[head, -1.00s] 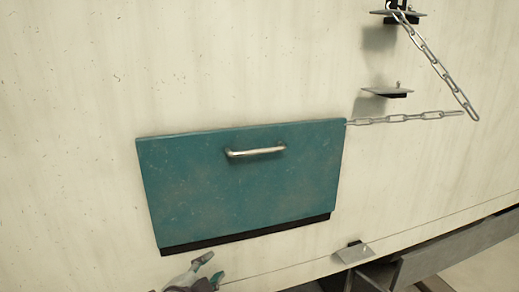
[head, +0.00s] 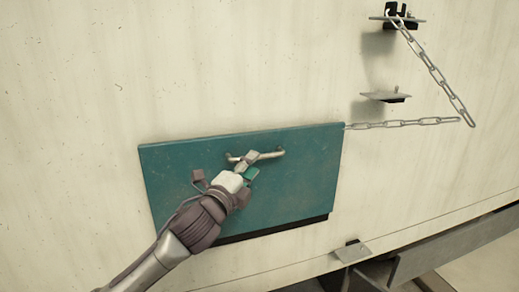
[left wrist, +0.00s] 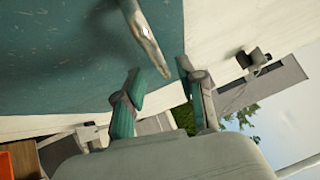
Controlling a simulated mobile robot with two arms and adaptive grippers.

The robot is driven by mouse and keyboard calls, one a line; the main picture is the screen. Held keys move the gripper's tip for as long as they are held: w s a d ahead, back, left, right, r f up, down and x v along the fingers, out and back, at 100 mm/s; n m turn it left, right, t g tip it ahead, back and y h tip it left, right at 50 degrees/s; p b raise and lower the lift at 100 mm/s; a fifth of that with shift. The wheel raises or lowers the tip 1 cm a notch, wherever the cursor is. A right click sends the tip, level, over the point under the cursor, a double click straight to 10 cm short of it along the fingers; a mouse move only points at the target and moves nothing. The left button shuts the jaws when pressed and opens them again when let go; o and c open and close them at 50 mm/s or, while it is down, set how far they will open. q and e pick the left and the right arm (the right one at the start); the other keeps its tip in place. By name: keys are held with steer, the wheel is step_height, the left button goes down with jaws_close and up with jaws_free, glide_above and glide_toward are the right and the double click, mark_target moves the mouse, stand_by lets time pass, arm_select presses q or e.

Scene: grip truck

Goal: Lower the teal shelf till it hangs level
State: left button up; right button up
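The teal shelf (head: 300,190) stands folded up against the pale wall, with a dark strip along its bottom edge. Its metal handle (head: 272,154) is near the top edge and also shows in the left wrist view (left wrist: 145,38). My left gripper (head: 252,165) is in front of the shelf at the handle and hides part of it. In the left wrist view the gripper's fingers (left wrist: 161,82) are spread, with the handle's lower end between or just beyond their tips. Contact cannot be told. My right gripper is not in view.
A slack chain (head: 435,76) runs from the upper bracket (head: 398,17) down and back to the shelf's top right corner. A second bracket (head: 387,97) is on the wall right of the shelf. A metal plate (head: 352,252) is below right. The wall left of the shelf is clear.

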arm_select(q)
steer(key=shift+p+x, duration=0.65)
steer(key=shift+x, duration=1.75)
jaws_close()
